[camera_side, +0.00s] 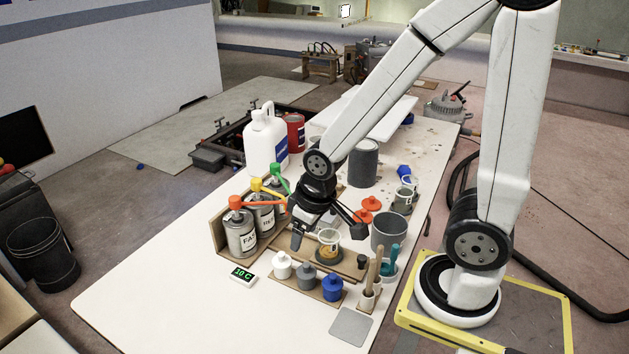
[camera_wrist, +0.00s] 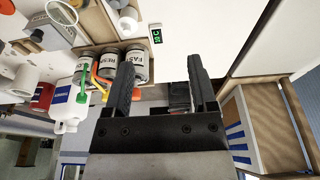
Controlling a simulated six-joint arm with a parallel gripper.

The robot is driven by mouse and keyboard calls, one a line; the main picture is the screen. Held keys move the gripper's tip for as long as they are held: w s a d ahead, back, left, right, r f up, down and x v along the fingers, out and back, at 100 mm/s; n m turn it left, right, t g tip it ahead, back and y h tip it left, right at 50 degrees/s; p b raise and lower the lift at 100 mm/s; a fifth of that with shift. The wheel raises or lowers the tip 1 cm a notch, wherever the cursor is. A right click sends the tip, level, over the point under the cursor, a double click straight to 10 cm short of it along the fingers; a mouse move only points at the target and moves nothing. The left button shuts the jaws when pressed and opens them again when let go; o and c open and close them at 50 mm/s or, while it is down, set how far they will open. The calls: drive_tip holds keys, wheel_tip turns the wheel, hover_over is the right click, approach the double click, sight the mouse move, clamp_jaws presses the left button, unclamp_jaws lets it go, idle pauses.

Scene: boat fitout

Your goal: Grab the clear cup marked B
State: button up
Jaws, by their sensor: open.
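A clear cup (camera_side: 328,239) with amber contents stands on the wooden board, seen just below and between my gripper's fingers in the side view. A second clear cup (camera_side: 404,196) stands farther right, near the grey pots. I cannot read a letter B on either one. In the wrist view a clear round cup (camera_wrist: 62,13) shows at the top left; I cannot tell which one it is. My gripper (camera_side: 327,234) is open above the table. In the wrist view its fingers (camera_wrist: 160,78) stand apart with no cup between them.
Labelled pump cans (camera_side: 241,234) stand left of my gripper in a wooden holder. A white jug (camera_side: 264,143) and red tin (camera_side: 295,132) are behind. White, grey and blue small bottles (camera_side: 306,276) stand in front. Grey pots (camera_side: 389,232) are at right. The table's front left is clear.

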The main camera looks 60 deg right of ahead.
drive_tip(key=o, duration=0.4)
drive_tip(key=shift+c, duration=0.2)
drive_tip(key=s+d+f+n+g+h, duration=0.4)
drive_tip(key=s+d+f+n+g, duration=0.15)
drive_tip(key=d, duration=0.25)
drive_tip(key=n+t+h, duration=0.7)
drive_tip(key=n+t, duration=0.4)
drive_tip(key=n, duration=0.9)
hover_over(329, 245)
wheel_tip(329, 245, down, 9)
drive_tip(key=shift+d+r, duration=0.2)
drive_tip(key=shift+d, duration=0.1)
drive_tip(key=shift+s+f, duration=0.15)
